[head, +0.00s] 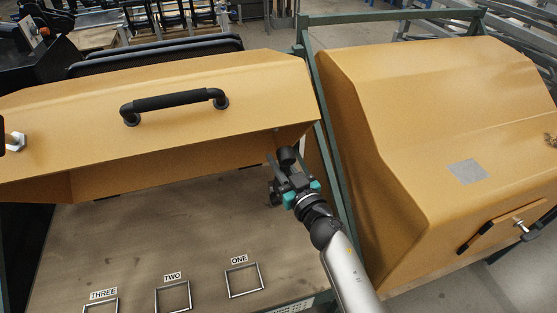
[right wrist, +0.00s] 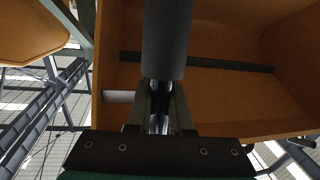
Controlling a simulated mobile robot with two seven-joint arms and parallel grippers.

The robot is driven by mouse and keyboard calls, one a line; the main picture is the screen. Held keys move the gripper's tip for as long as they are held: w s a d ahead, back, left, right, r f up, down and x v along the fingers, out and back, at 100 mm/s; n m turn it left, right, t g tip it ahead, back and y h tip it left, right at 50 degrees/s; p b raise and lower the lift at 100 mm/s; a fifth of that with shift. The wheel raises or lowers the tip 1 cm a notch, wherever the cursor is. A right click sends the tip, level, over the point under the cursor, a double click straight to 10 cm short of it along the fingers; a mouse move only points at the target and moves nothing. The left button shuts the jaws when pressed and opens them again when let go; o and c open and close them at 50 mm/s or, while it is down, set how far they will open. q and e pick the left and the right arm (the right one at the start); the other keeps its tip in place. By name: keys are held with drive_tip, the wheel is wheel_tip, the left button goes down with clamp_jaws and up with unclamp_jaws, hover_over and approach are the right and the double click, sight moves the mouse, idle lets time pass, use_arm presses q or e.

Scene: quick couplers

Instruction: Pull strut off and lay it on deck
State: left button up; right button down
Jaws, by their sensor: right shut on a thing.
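The strut (head: 286,155) shows in the head view as a short dark, rounded end under the right end of the raised orange hood (head: 200,125). In the right wrist view the strut (right wrist: 167,40) is a thick dark grey cylinder with a thinner shiny rod below it. My right gripper (head: 281,170) is shut on that thin part; its fingers (right wrist: 161,112) stand on either side of the rod. Whether the strut's far end is still attached is hidden. The brown deck (head: 150,235) lies below the hood. My left gripper is not in view.
Metal frames labelled ONE (head: 244,281), TWO (head: 173,296) and THREE (head: 101,305) lie empty on the deck's front. A black handle (head: 175,101) is on the hood. A second orange housing (head: 440,130) and a green post (head: 335,150) stand close on the right.

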idle(0.6)
drive_tip(key=c, duration=1.4)
unclamp_jaws()
drive_tip(key=shift+c, duration=0.2)
clamp_jaws()
drive_tip(key=shift+r, duration=0.1)
drive_tip(key=shift+p+v, duration=0.7)
drive_tip(key=shift+v, duration=0.7)
drive_tip(key=shift+s+a, duration=0.15)
drive_tip(key=shift+s, duration=0.1)
